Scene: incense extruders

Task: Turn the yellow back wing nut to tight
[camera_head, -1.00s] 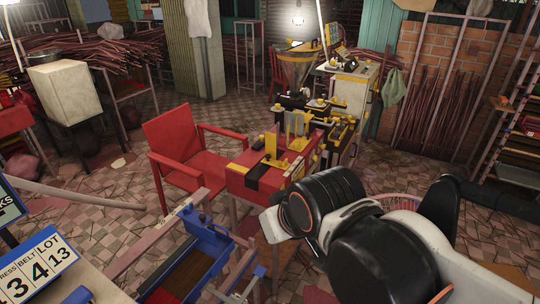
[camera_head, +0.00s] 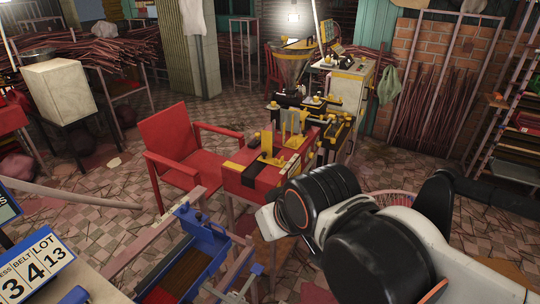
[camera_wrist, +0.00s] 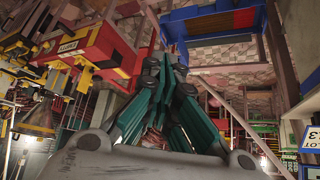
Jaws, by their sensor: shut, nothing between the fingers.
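The extruder machine with its red bench (camera_head: 240,183) and several yellow fittings (camera_head: 267,145) stands at the centre of the head view. I cannot tell which small yellow part is the back wing nut. In the wrist view, which looks upside down, the red bench (camera_wrist: 100,45) and yellow fittings (camera_wrist: 84,75) are at the left. My gripper (camera_wrist: 166,62) is shut and empty, its dark green fingers together, apart from the machine. In the head view my arm hides the gripper.
A red armchair (camera_head: 172,138) stands left of the machine. A blue-framed tray (camera_head: 205,244) is at the front, beside a numbered sign (camera_head: 38,269). Racks of sticks (camera_head: 435,110) line the brick wall at right. Tiled floor (camera_head: 90,215) lies open at left.

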